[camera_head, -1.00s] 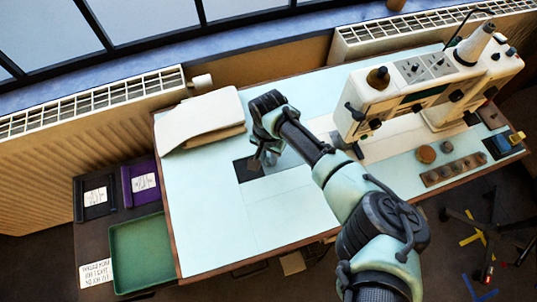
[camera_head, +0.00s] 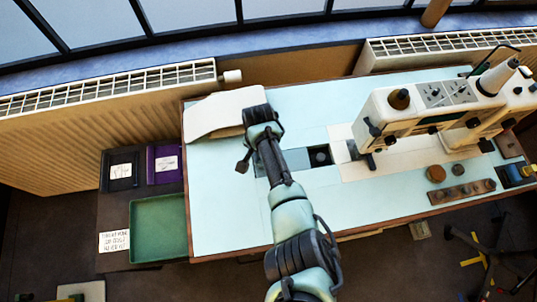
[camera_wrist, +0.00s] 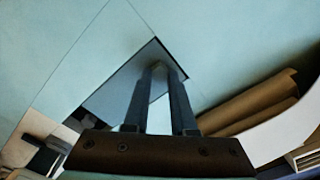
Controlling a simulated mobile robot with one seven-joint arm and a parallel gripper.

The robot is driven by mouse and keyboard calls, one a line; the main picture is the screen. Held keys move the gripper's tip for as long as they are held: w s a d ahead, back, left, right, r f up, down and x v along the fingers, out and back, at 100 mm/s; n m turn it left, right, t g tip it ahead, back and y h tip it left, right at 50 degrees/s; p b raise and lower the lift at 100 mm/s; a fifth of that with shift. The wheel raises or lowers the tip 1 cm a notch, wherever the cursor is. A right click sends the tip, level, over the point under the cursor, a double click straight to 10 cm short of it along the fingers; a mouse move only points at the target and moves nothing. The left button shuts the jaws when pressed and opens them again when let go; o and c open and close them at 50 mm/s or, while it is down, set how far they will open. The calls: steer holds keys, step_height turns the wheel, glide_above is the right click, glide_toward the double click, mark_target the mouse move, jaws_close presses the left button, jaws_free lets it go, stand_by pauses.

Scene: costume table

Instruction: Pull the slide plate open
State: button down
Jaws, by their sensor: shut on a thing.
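The slide plate (camera_head: 296,160) is a grey-blue panel set in the light blue tabletop, left of the sewing machine (camera_head: 415,115). At its right a dark square opening (camera_head: 320,157) with a round part inside lies uncovered. My gripper (camera_head: 243,165) is down at the plate's left end, and my arm hides part of the plate. In the wrist view the fingers (camera_wrist: 160,74) are close together, pointing down on the plate (camera_wrist: 108,95) near its corner. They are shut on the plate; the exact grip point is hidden.
A folded cream cloth stack (camera_head: 215,112) lies just behind my gripper, with its brown layers (camera_wrist: 250,102) close by in the wrist view. A green tray (camera_head: 158,228) stands lower at the left. The tabletop's front left (camera_head: 220,215) is clear.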

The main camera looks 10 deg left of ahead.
steer(key=c, duration=0.7)
jaws_free()
steer(key=shift+s+f, duration=0.1)
step_height(320, 180, up, 13)
steer(key=shift+p, duration=0.75)
